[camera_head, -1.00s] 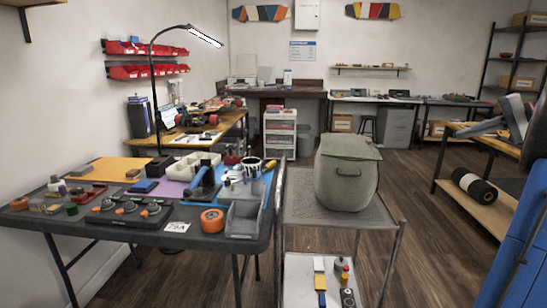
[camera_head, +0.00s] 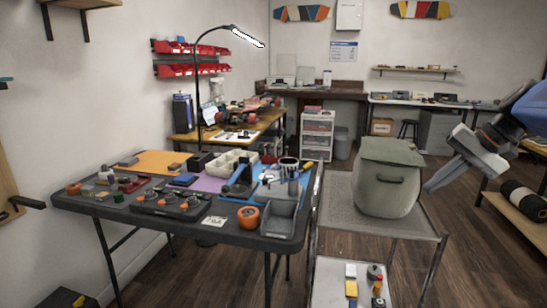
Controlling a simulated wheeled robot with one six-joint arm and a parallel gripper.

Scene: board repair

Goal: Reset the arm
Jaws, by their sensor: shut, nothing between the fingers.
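My gripper (camera_head: 429,188) is at the right of the head view, at the end of my blue and grey arm (camera_head: 530,108). Its grey fingers point down and to the left. They look shut and empty. In the picture the tip lies just right of the grey-green bin (camera_head: 388,190); I cannot tell the depth between them. The upper part of the arm runs off the right edge.
The bin stands on a grey cart (camera_head: 335,205). Left of it, a dark work table (camera_head: 120,212) holds tools, an orange tape roll (camera_head: 248,217) and trays. A dark roll (camera_head: 524,200) lies on a shelf at right. Floor shows between cart and shelf.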

